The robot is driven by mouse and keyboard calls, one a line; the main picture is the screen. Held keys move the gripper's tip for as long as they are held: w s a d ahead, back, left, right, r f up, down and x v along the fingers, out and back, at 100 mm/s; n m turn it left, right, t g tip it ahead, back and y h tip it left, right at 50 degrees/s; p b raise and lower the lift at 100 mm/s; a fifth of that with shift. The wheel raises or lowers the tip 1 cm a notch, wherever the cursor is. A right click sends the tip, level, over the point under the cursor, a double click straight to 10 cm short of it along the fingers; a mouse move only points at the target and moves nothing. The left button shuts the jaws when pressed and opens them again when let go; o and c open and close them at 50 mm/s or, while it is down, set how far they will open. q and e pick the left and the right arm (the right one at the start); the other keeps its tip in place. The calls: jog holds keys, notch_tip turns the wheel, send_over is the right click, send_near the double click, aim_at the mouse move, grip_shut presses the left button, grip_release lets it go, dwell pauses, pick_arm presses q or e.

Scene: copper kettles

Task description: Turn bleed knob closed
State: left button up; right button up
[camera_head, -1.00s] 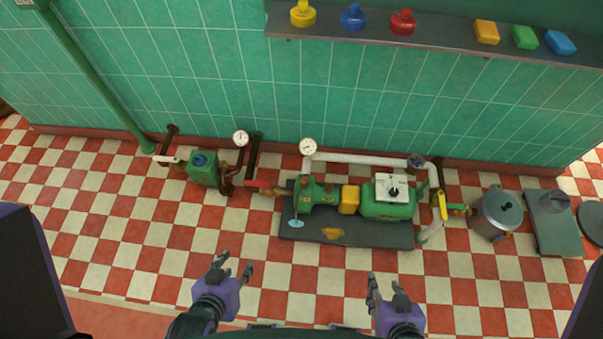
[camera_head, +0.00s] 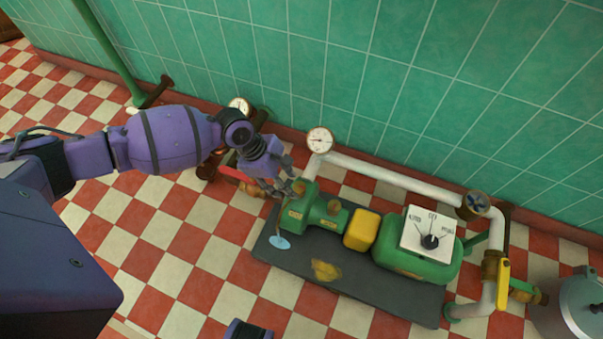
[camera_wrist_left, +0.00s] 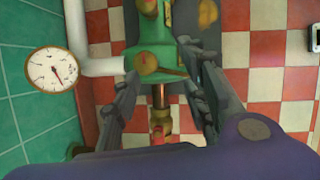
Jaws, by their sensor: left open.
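The green pump (camera_head: 312,215) stands on a dark base plate at the foot of the wall. A small round brass knob (camera_head: 299,187) sits on top of its left end; it looks like the bleed knob. It also shows in the left wrist view (camera_wrist_left: 146,62), between my fingers. My left gripper (camera_head: 279,184) is open at the pump's left end. In the left wrist view the fingers of my left gripper (camera_wrist_left: 160,70) are spread on either side of the housing; contact with the knob cannot be told. My right gripper does not show.
A white-faced gauge (camera_head: 320,140) and a white pipe (camera_head: 390,178) run behind the pump. A yellow coupling (camera_head: 362,230), a green motor with a dial plate (camera_head: 415,232) and a yellow-handled valve (camera_head: 503,283) stand to the right. A metal pot (camera_head: 570,310) is at far right.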

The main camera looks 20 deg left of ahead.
aim_at(299, 183)
pick_arm(q)
jog(key=shift+n, duration=0.7)
jog(key=w+f+b, duration=0.1)
jog(key=f, duration=0.1)
jog(key=w+d+f+b, duration=0.1)
jog(key=f+b, duration=0.1)
jog(key=w+f+b, duration=0.1)
jog(key=w+f, duration=0.1)
jog(key=shift+d+f, duration=0.1)
jog(key=shift+d, duration=0.1)
jog(key=shift+w+d+f+b, duration=0.1)
jog(key=shift+d+f+b, duration=0.05)
jog(key=shift+f+b, duration=0.2)
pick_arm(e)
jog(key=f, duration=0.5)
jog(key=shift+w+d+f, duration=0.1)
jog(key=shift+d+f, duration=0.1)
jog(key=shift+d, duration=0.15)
pick_arm(q)
jog(key=shift+r, duration=0.1)
jog(key=shift+c, duration=0.3)
